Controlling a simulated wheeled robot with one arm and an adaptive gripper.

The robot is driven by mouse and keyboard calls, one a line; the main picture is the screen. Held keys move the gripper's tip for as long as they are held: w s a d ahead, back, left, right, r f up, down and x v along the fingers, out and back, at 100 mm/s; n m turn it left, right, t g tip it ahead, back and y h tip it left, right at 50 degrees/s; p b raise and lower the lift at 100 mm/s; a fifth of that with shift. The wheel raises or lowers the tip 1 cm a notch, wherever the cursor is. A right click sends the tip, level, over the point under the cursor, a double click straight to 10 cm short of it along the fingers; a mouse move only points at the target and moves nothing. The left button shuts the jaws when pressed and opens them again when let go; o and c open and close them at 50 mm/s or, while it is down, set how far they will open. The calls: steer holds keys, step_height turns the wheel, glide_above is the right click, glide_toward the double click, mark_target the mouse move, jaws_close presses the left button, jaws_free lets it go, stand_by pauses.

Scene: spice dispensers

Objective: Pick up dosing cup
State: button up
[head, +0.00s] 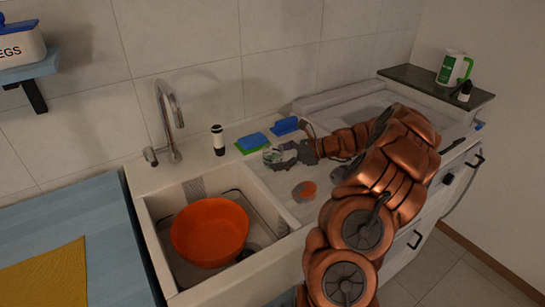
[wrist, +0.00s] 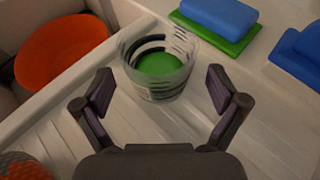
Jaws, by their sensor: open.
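The dosing cup is a small clear cup with dark printed lines (wrist: 158,65). A green patch shows through its base. It stands upright on the white drainboard, just beyond my fingertips in the wrist view. In the head view the cup (head: 272,156) is at the left end of my gripper (head: 282,158), partly hidden by it. My gripper is open and empty. In the wrist view its two fingers (wrist: 162,88) stand apart, one to each side of the near side of the cup. I see no finger clearly touching it.
An orange bowl (head: 210,232) sits in the sink left of the drainboard. A blue sponge on a green one (head: 252,141) lies behind the cup, with another blue sponge (head: 285,125) beside them. A grey and orange round item (head: 304,191) lies nearer. A dark-topped bottle (head: 218,140) stands by the tap.

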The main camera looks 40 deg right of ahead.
steer(key=shift+x, duration=1.2)
steer(key=shift+c, duration=0.2)
steer(key=c, duration=1.3)
